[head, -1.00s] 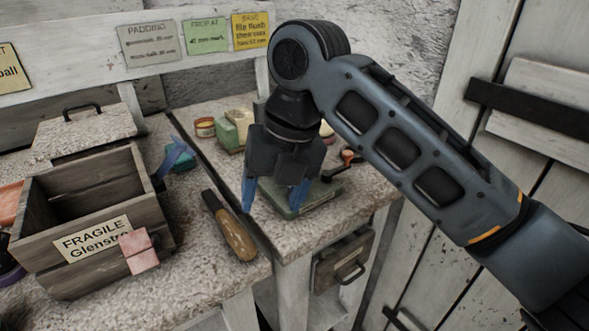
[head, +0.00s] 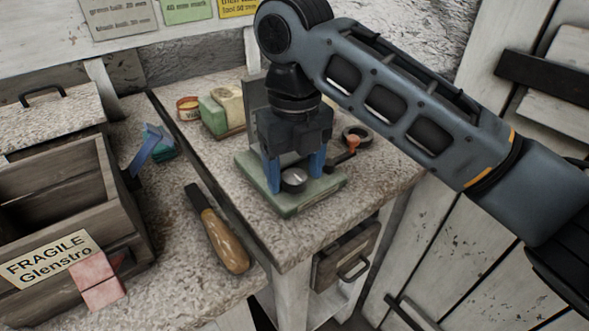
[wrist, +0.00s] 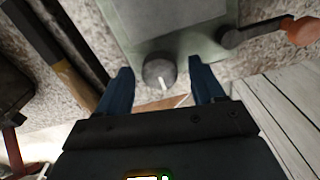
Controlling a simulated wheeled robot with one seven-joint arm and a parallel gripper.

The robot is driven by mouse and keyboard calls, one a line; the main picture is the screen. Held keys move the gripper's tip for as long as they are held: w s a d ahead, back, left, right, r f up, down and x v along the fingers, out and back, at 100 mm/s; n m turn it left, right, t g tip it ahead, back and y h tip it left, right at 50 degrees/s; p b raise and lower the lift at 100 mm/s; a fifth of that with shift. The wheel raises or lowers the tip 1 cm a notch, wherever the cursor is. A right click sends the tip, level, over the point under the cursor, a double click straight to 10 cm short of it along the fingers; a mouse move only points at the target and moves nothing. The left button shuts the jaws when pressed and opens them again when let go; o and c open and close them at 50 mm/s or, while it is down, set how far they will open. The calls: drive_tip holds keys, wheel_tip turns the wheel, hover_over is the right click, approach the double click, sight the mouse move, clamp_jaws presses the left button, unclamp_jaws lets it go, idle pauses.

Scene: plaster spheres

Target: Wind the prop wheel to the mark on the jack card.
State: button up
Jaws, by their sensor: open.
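The prop wheel is a dark round knob with a pale pointer line; it shows in the head view (head: 293,181) and in the wrist view (wrist: 158,71). It sits at the front of a green-based device (head: 318,193) with a grey upright plate. My gripper (head: 294,173) is open, its blue fingers on either side of the wheel; in the wrist view the fingertips (wrist: 160,76) flank it with gaps. I cannot tell how high they are above the base. The green card (head: 187,9), partly cut off, reads "40 mm mark". The device's scale is not readable.
A handle with an orange end (head: 350,147) is right of the device. Green and cream blocks (head: 222,112) stand behind left. A wooden-handled tool (head: 222,232) and a "FRAGILE" crate (head: 85,215) are at left. A drawer (head: 345,258) is below.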

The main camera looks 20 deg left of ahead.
drive_tip(key=shift+f, duration=0.25)
drive_tip(key=c, duration=1.1)
